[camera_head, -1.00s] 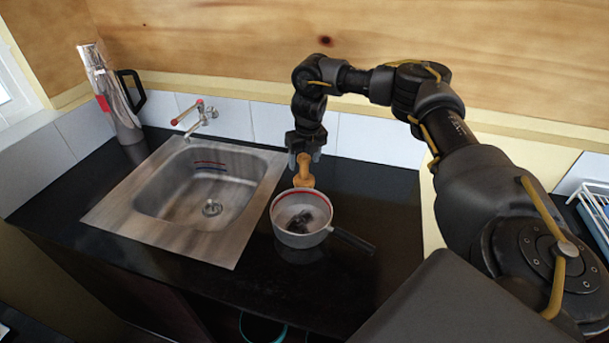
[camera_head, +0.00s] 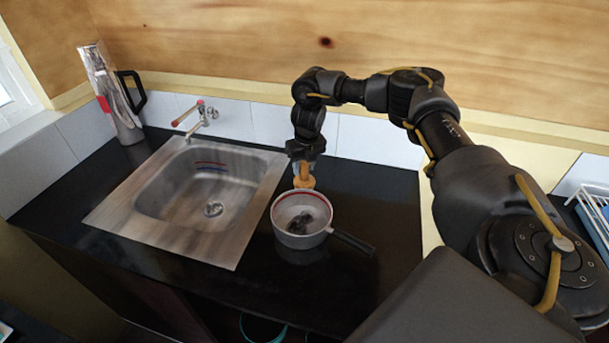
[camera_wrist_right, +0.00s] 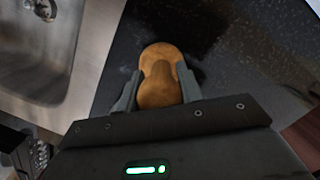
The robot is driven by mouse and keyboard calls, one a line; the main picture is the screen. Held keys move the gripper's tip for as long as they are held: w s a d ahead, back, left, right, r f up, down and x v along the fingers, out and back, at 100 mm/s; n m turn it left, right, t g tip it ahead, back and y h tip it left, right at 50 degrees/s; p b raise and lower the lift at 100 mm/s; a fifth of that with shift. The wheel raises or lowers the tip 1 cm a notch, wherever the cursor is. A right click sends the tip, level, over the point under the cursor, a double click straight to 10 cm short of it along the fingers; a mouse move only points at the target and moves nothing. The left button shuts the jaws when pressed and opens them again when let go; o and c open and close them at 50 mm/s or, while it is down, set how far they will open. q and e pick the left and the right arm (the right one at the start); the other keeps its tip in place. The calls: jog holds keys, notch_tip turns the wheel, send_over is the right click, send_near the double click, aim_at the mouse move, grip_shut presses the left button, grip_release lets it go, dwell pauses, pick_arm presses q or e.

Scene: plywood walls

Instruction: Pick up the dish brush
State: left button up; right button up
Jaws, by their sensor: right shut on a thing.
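The dish brush (camera_head: 304,181) is a small orange-brown wooden piece with a rounded knob, standing on the black counter just behind the saucepan. My right gripper (camera_head: 302,165) comes down on it from above and is shut on its upper part. In the right wrist view the brush (camera_wrist_right: 160,60) sits between the two grey fingers of the gripper (camera_wrist_right: 155,92), which touch its sides. Whether its base touches the counter is hard to tell. My left gripper is not in view.
A steel sink (camera_head: 170,240) with a tap (camera_head: 203,117) is to the left. A tall jug (camera_head: 118,105) stands at the back left. The counter (camera_head: 385,205) to the right is clear.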

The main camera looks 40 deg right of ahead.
jog(key=shift+r, duration=0.15)
jog(key=shift+w+r+b, duration=0.1)
jog(key=shift+r+b, duration=0.15)
jog(key=shift+b, duration=0.15)
notch_tip(320, 180, up, 3)
jog(key=shift+a+f+b, duration=0.15)
jog(key=shift+b, duration=0.55)
jog(key=s+a+r+b, duration=0.1)
jog(key=s+a+r, duration=0.8)
jog(key=a, duration=0.1)
jog(key=shift+a+r, duration=0.3)
